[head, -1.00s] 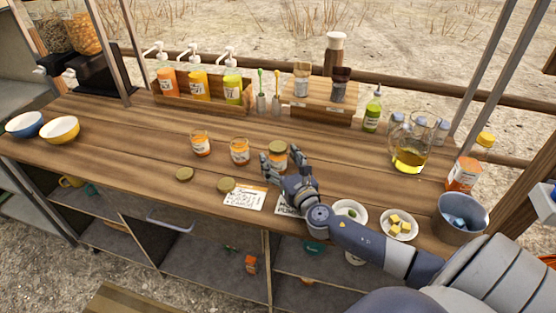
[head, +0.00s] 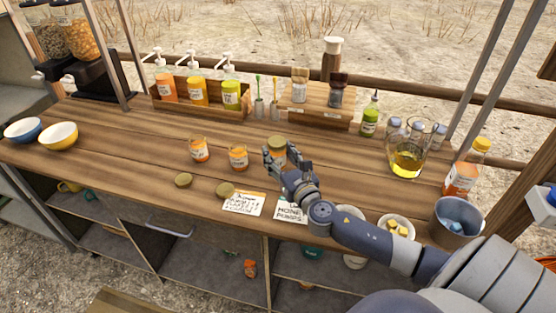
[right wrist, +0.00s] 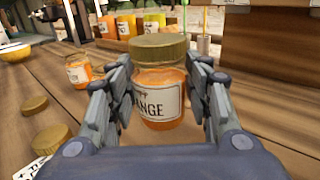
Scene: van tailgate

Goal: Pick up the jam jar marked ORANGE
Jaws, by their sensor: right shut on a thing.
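The jam jar marked ORANGE (right wrist: 158,88) is between the fingers of my right gripper (right wrist: 160,98) in the right wrist view. It has a gold lid, orange contents and a white label reading "ANGE" where it shows. My right gripper (head: 279,158) is shut on this jar (head: 278,146) in the head view, and the jar is upright. I cannot tell whether its base is clear of the counter. Two open jars with orange contents, one (head: 199,151) and another (head: 238,158), stand to its left. My left gripper is not in view.
Two loose gold lids (head: 183,180) (head: 225,189) and paper cards (head: 243,204) lie near the counter's front edge. Small bowls (head: 397,227), a grey bucket (head: 459,219) and a glass jug (head: 407,158) stand at right. A pump-bottle rack (head: 200,98) and wooden box (head: 315,108) stand behind.

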